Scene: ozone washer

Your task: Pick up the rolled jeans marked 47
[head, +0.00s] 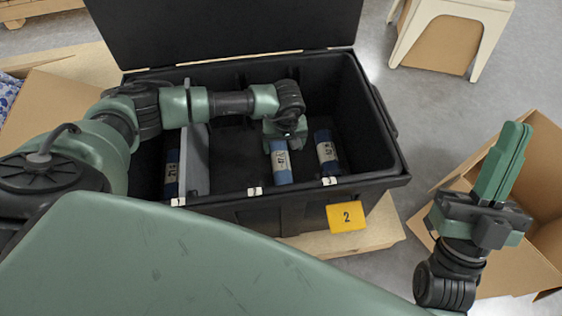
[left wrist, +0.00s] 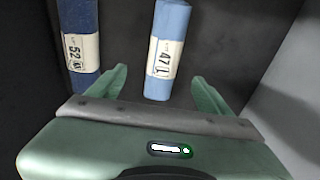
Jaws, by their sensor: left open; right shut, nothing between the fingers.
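The rolled jeans marked 47 (head: 280,162) are a light blue roll with a white label, lying on the floor of the black bin (head: 235,203). They show clearly in the left wrist view (left wrist: 166,50), label facing the camera. My left gripper (head: 285,138) is inside the bin over the far end of this roll. In the left wrist view its open fingers (left wrist: 160,76) stand on either side of the roll, with gaps showing on both sides. My right gripper (head: 503,165) is shut and empty, outside the bin at the right, pointing up.
A darker roll marked 52 (head: 327,156) lies close beside 47; it also shows in the left wrist view (left wrist: 80,35). A grey divider (head: 195,160) separates another dark roll (head: 171,178) at left. A cardboard box (head: 540,190) stands below my right gripper.

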